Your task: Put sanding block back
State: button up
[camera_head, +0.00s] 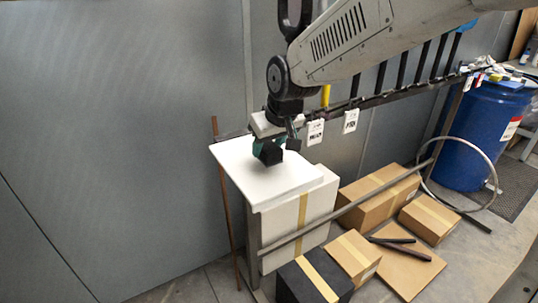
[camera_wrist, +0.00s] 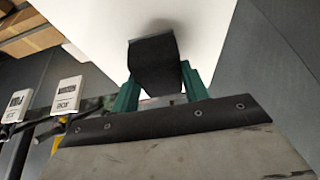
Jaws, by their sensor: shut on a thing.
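My gripper (camera_head: 268,141) is over the white board top in the head view, with its teal fingers shut on the black sanding block (camera_head: 270,154). In the wrist view the dark block (camera_wrist: 154,66) sits between the two teal fingers of my gripper (camera_wrist: 156,88). The white top (camera_head: 262,172) is flat and otherwise bare. In the head view the block is close to its surface; I cannot tell whether it touches.
A rail with hanging tools and white tags (camera_head: 315,132) runs behind the white top. Cardboard boxes (camera_head: 373,195), a black box (camera_head: 305,283) and a metal bar stand at the right and front. A blue barrel (camera_head: 487,130) is far right. The grey wall fills the left.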

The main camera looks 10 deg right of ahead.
notch_tip(320, 180, down, 3)
jog(key=shift+d+r, duration=0.1)
jog(key=shift+d, duration=0.05)
jog(key=shift+s, duration=0.1)
jog(key=shift+c, duration=0.4)
jog(key=o, duration=1.1)
jog(key=v, duration=1.2)
jog(key=s+d+f+m+g, duration=0.1)
jog(key=s+d, duration=0.4)
jog(key=s, duration=0.3)
jog(key=s+d+f+m+g+h, duration=0.1)
jog(key=s+d+f+m, duration=0.1)
jog(key=s+d, duration=0.3)
jog(key=s+d+f+m+g+h, duration=0.1)
jog(key=s+d, duration=0.4)
jog(key=s, duration=0.7)
jog(key=shift+s+d+f+m, duration=0.25)
jog(key=shift+d+f+m, duration=0.05)
